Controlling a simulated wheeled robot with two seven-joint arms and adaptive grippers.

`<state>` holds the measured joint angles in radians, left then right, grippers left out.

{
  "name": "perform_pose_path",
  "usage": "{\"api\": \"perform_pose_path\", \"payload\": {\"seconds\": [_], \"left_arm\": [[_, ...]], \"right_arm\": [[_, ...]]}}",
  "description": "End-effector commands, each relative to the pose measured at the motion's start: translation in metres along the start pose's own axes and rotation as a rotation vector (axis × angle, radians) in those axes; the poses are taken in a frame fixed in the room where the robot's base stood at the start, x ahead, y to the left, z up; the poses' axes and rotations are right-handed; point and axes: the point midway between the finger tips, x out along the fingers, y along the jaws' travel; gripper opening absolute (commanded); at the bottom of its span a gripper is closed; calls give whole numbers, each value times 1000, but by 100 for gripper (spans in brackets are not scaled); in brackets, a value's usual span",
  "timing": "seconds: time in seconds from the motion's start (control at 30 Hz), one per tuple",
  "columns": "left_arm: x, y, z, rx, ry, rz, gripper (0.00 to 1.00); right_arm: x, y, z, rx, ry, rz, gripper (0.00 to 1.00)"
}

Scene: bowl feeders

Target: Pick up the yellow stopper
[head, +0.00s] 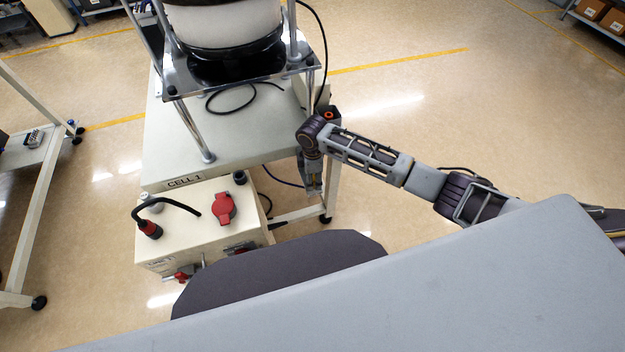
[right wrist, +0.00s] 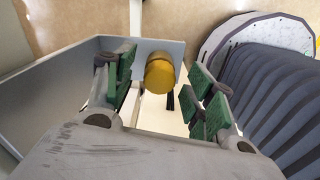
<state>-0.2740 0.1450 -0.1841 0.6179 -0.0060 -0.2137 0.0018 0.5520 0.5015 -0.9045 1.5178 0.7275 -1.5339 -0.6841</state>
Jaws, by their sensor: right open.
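The yellow stopper (right wrist: 160,72) is a short, round yellow piece in the middle of the right wrist view. It shows against a grey panel, beyond and between the spread fingers of my right gripper (right wrist: 167,88). The fingers have green pads, and a gap shows on both sides of the stopper. I cannot tell its exact distance from the fingertips. In the head view my right gripper (head: 313,185) points down beside the right edge of the CELL 1 table (head: 225,155). I cannot make out the stopper there. My left gripper is not in view.
A bowl feeder (head: 225,25) stands on a metal frame on the table. A cream box (head: 190,225) with a red socket cover (head: 223,208) and a black cable (head: 175,203) stands in front. A cart (head: 35,180) is at the left. Open floor lies to the right.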

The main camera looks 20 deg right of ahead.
Motion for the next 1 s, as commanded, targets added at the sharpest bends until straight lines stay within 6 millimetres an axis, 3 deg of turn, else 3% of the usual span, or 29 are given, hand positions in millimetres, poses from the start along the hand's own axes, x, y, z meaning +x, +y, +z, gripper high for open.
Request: {"api": "perform_pose_path", "payload": {"seconds": [0.37, 0.7, 1.0], "left_arm": [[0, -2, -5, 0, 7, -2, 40], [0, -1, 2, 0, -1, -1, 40], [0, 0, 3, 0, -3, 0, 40]], "right_arm": [[0, 0, 0, 0, 0, 0, 55], [-1, 0, 0, 0, 0, 0, 14], [-1, 0, 0, -1, 1, 0, 11]]}}
